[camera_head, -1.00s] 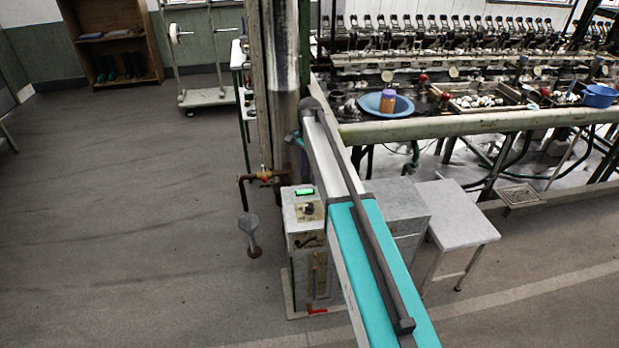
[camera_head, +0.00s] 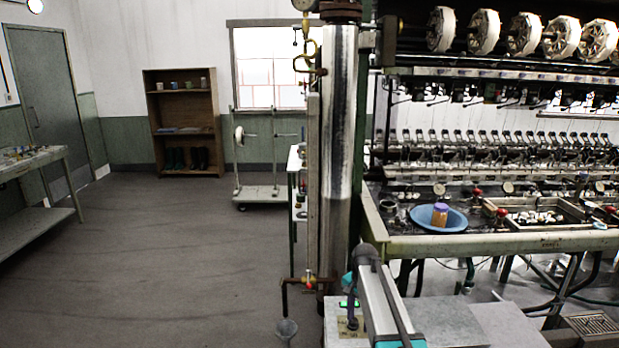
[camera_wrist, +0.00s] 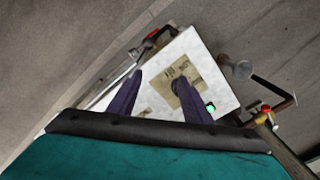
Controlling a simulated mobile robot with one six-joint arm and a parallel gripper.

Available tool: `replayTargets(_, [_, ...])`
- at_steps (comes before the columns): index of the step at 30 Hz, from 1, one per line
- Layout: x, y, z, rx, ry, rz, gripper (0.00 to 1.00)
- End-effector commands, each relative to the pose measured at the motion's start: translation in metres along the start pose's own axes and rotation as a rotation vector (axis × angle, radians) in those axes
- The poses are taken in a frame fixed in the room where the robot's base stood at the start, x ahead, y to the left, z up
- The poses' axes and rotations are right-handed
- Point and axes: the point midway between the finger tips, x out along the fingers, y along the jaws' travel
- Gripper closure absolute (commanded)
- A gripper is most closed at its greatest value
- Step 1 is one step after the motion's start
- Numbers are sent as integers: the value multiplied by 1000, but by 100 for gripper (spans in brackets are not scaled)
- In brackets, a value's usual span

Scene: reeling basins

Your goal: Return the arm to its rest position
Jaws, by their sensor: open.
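My arm (camera_head: 383,305), grey and teal, reaches up from the bottom edge of the head view, right of centre, over a grey control box (camera_head: 345,318).
A tall metal column (camera_head: 338,150) stands behind the arm. The reeling bench (camera_head: 480,243) with a blue basin (camera_head: 425,215) and an orange jar (camera_head: 440,214) is at right. A table (camera_head: 40,160) stands at far left. The floor (camera_head: 170,260) between is clear.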

Motion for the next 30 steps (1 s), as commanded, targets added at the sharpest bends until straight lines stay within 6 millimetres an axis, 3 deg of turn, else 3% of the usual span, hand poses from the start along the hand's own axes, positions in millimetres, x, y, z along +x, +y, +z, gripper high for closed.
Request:
replayTargets(1, [10, 13, 11, -36, -2, 2, 55])
replayTargets(15, [79, 87, 75, -396, -2, 0, 55])
replayTargets(24, [111, 135, 116, -619, -1, -1, 55])
replayTargets(30, [123, 157, 135, -727, 0, -2, 55])
